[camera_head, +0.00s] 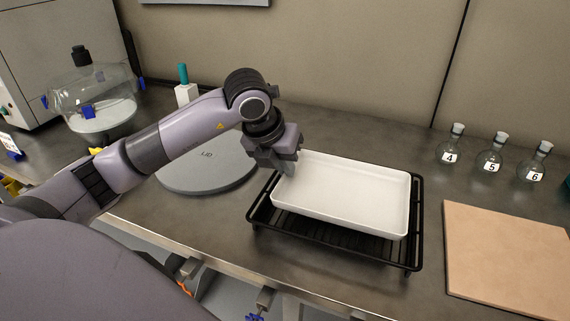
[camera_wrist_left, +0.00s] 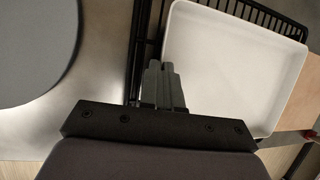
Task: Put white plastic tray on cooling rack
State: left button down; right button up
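The white plastic tray (camera_head: 345,190) is a shallow rectangular tray, empty, over the black wire cooling rack (camera_head: 333,241). It looks roughly level and slightly askew to the rack; I cannot tell whether it rests fully on the wires. My left gripper (camera_head: 287,170) is at the tray's left wall. In the left wrist view, the gripper's fingers (camera_wrist_left: 163,86) are close together at the edge of the tray (camera_wrist_left: 225,60), with the rack (camera_wrist_left: 140,45) beside and below. The fingers appear shut on the tray's rim. My right gripper is not in view.
A round grey disc (camera_head: 207,170) lies left of the rack. A tan board (camera_head: 508,255) lies to the right. Flasks numbered 4 (camera_head: 451,150), 5 (camera_head: 491,160) and 6 (camera_head: 536,168) stand at the back right. A glass vessel (camera_head: 95,100) stands at the left.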

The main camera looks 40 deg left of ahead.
pick_arm(q)
jog(key=c, duration=1.4)
grip_release()
jog(key=shift+o, duration=0.2)
jog(key=shift+r, duration=0.2)
jog(key=p+v, duration=0.1)
jog(key=v, duration=1)
jog(key=shift+s+r, duration=0.2)
jog(key=shift+r, duration=0.15)
